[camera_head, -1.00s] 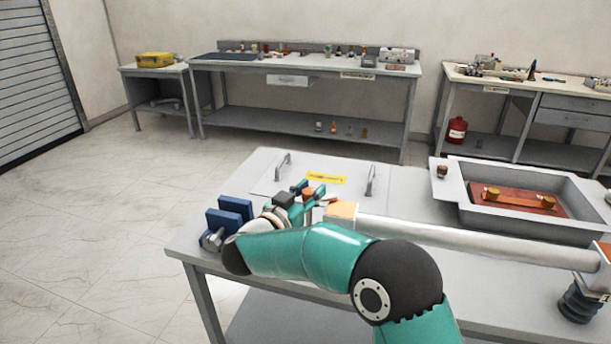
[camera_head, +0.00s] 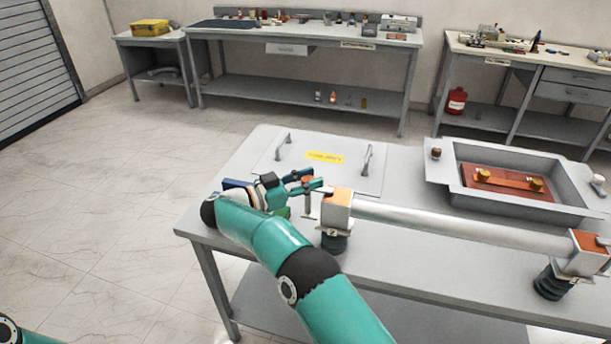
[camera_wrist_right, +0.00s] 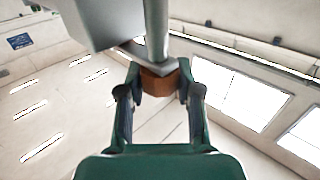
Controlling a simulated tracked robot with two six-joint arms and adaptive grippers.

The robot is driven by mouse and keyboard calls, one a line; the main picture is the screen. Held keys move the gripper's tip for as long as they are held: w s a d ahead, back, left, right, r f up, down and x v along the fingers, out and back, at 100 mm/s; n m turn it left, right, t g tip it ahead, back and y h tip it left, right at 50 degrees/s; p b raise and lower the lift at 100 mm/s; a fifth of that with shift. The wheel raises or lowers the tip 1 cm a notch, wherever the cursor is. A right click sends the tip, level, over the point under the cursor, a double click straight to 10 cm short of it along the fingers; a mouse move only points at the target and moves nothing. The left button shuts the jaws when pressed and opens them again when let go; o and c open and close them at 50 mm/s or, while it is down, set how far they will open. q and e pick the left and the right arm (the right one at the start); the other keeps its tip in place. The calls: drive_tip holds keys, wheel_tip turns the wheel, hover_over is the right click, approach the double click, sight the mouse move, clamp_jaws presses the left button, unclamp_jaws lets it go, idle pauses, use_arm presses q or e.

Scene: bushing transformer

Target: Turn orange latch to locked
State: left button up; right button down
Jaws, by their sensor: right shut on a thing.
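An orange-brown block (camera_head: 307,181) sits on a thin grey post beside the left end of the long tube. I take it to be the orange latch. My right gripper (camera_head: 309,184) reaches it from the left, with its fingers on either side. In the right wrist view the fingers (camera_wrist_right: 160,88) are shut on the orange block (camera_wrist_right: 158,82), and the grey post runs up from it. Locked or unlocked marks cannot be read. My left gripper is not in view.
A white end block with an orange top (camera_head: 337,197) holds the silver tube (camera_head: 450,226) close to the right of my gripper. A panel with two handles (camera_head: 340,165) and a grey tray (camera_head: 560,205) are on the table. A blue part (camera_head: 235,184) shows behind my wrist.

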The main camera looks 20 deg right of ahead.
drive_tip(key=shift+w+a+r, duration=0.1)
drive_tip(key=shift+r, duration=0.05)
idle(0.3)
drive_tip(key=c, duration=0.8)
unclamp_jaws()
drive_tip(key=shift+o, duration=0.3)
drive_tip(key=s+a, duration=0.1)
drive_tip(key=a, duration=0.6)
drive_tip(key=shift+s, duration=0.2)
drive_tip(key=shift+w+a, duration=0.1)
